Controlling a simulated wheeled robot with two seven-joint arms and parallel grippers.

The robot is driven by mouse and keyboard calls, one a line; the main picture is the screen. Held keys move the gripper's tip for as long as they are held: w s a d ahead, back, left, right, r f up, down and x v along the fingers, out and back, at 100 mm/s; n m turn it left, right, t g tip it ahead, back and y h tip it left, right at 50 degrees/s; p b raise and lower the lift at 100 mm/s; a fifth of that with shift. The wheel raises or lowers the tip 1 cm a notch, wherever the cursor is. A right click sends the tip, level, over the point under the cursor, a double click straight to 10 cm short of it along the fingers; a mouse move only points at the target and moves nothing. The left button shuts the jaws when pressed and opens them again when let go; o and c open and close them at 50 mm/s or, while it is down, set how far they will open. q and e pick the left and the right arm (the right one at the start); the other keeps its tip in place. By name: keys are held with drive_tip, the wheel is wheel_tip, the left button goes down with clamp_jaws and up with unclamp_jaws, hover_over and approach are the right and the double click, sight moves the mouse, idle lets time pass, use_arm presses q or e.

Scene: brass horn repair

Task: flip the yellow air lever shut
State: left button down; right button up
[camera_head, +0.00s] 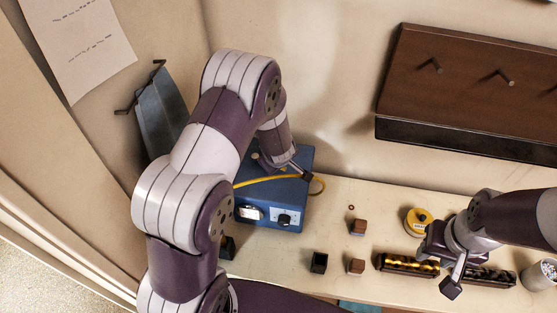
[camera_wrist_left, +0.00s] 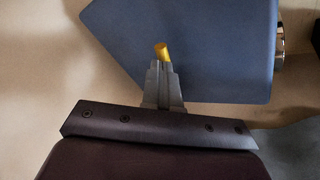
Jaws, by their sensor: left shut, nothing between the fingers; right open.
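The blue box (camera_head: 290,212) stands on the bench against the wall, with a gauge and a dark knob on its front; it also fills the upper left wrist view (camera_wrist_left: 190,75). A yellow strip (camera_head: 262,181) runs over its top and curls past its right edge; I cannot tell lever from hose there. In the left wrist view a short yellow stub, seemingly the lever (camera_wrist_left: 161,50), shows just beyond the fingertips of my shut, empty left gripper (camera_wrist_left: 161,68). Contact is unclear. My right gripper (camera_head: 438,271) is open above the bench at the right.
A dark rack (camera_head: 400,265) with brass pieces lies under my right gripper. A yellow round tin (camera_head: 417,222) stands behind it. Small brown blocks (camera_head: 358,227) and a dark open cube (camera_head: 319,262) sit mid-bench. A brown peg board (camera_head: 470,85) hangs on the wall.

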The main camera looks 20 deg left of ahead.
use_arm(q)
drive_tip(key=shift+f, duration=0.15)
use_arm(e)
drive_tip(key=shift+w, duration=0.1)
use_arm(q)
drive_tip(key=shift+a, duration=0.2)
use_arm(e)
drive_tip(key=shift+f, duration=0.2)
use_arm(q)
drive_tip(key=shift+a, duration=0.65)
use_arm(e)
drive_tip(key=shift+f, duration=0.15)
use_arm(q)
drive_tip(key=shift+r, duration=0.2)
